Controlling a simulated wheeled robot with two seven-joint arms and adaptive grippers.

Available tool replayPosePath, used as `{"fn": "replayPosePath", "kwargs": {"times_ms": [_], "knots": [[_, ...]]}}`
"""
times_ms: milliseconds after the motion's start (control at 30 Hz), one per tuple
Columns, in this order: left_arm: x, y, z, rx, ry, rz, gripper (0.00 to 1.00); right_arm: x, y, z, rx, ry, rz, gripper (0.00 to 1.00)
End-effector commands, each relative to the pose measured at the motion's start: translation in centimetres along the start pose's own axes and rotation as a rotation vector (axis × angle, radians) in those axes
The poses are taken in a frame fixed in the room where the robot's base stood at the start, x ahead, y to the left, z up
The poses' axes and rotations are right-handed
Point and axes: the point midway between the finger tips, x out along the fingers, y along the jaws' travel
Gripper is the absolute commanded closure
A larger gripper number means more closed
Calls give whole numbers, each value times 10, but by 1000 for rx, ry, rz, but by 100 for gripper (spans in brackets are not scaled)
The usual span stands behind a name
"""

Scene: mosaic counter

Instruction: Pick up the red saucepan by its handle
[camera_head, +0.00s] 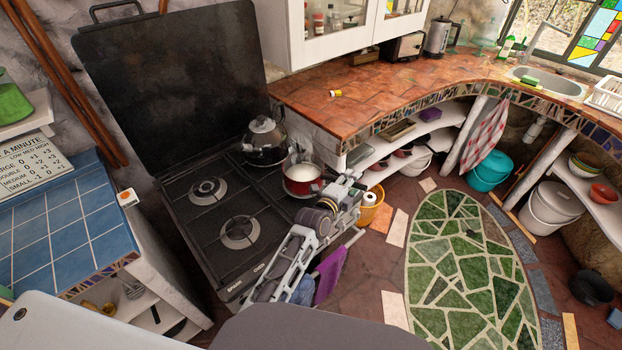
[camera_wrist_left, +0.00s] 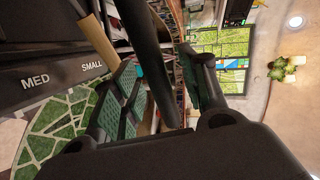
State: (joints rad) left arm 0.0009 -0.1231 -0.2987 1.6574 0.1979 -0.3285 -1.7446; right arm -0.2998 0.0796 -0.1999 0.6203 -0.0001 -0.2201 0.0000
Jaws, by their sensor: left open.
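The red saucepan (camera_head: 302,180), with pale contents, sits on the back right part of the black hob (camera_head: 215,262). My left gripper (camera_head: 338,192) is just right of the pan, at the hob's right edge. It hides the pan's handle side in the head view. In the left wrist view my left gripper (camera_wrist_left: 158,62) is open, with a green-padded finger on each side. A dark rod (camera_wrist_left: 150,50), which looks like the saucepan handle, runs between the fingers. I cannot tell whether they touch it. My right gripper is not in view.
A kettle (camera_head: 264,140) stands on the hob behind the saucepan. The raised black hob lid (camera_head: 170,85) is at the back. The tiled counter (camera_head: 350,95) curves away to the right. An orange bucket (camera_head: 376,216) stands on the floor beside my gripper.

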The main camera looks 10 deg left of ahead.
Motion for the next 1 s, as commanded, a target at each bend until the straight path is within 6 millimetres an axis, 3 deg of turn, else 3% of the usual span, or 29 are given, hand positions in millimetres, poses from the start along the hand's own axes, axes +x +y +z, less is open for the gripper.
{"fn": "replayPosePath", "kwargs": {"times_ms": [267, 633, 1000], "knots": [[0, 0, 0, 0, 0, 1, 57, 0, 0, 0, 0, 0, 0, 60], [0, 0, 0, 0, 0, 1, 100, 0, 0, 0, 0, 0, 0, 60], [0, 1, 0, 0, 0, 1, 100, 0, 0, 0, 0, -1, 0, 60]]}}
